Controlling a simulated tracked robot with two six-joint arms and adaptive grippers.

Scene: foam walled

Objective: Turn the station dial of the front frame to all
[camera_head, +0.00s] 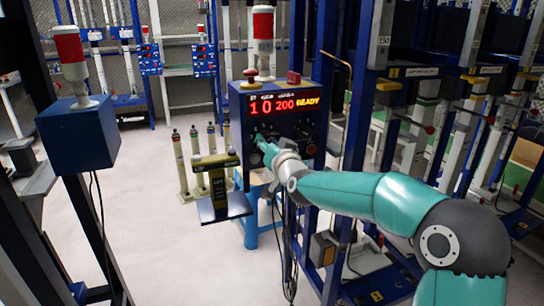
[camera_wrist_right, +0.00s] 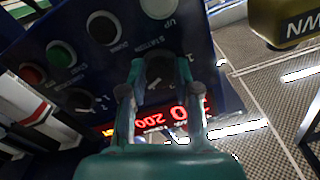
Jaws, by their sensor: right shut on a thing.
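The front frame's blue control box (camera_head: 318,122) stands in the middle of the head view, its red and yellow display (camera_head: 283,102) reading 10, 200 and READY. The station dial (camera_wrist_right: 160,70) is a dark knob, seen upside down in the right wrist view beside the word STATION. My right gripper (camera_head: 262,147) reaches the lower left of the box face. In the right wrist view its two fingers (camera_wrist_right: 159,90) stand on either side of the dial and are shut on it. The dial's exact pointing is hard to read. My left gripper is not in view.
White UP (camera_wrist_right: 160,7), black DOWN (camera_wrist_right: 103,27), green (camera_wrist_right: 61,53) and red (camera_wrist_right: 32,73) buttons sit close to the dial. A black and yellow piece (camera_head: 215,160) stands left of the box. A blue box with a beacon (camera_head: 78,135) is at left.

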